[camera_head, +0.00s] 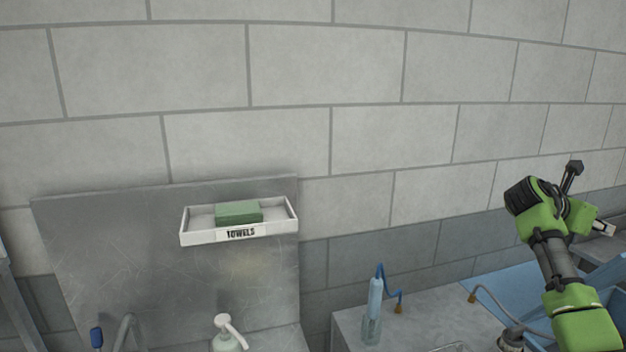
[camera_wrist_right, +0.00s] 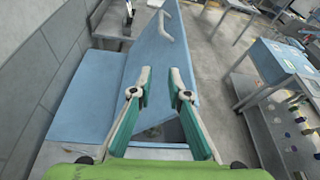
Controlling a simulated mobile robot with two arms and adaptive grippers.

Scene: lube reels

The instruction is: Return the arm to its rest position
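My right arm is green and black and comes in at the lower right of the head view. Its gripper (camera_head: 590,205) is at the far right, turned mostly away, above the blue surface. In the right wrist view the right gripper (camera_wrist_right: 159,85) has its two fingers apart, with nothing between them but a blue panel (camera_wrist_right: 160,52) beyond. My left gripper is in neither view.
A white tray labelled TOWELS (camera_head: 185,232) with a green block (camera_head: 239,212) is on the metal backsplash (camera_head: 90,240). A pump bottle (camera_head: 227,335) and a blue-topped bottle (camera_head: 373,310) stand below. A blue cart (camera_wrist_right: 280,62) is at right in the wrist view.

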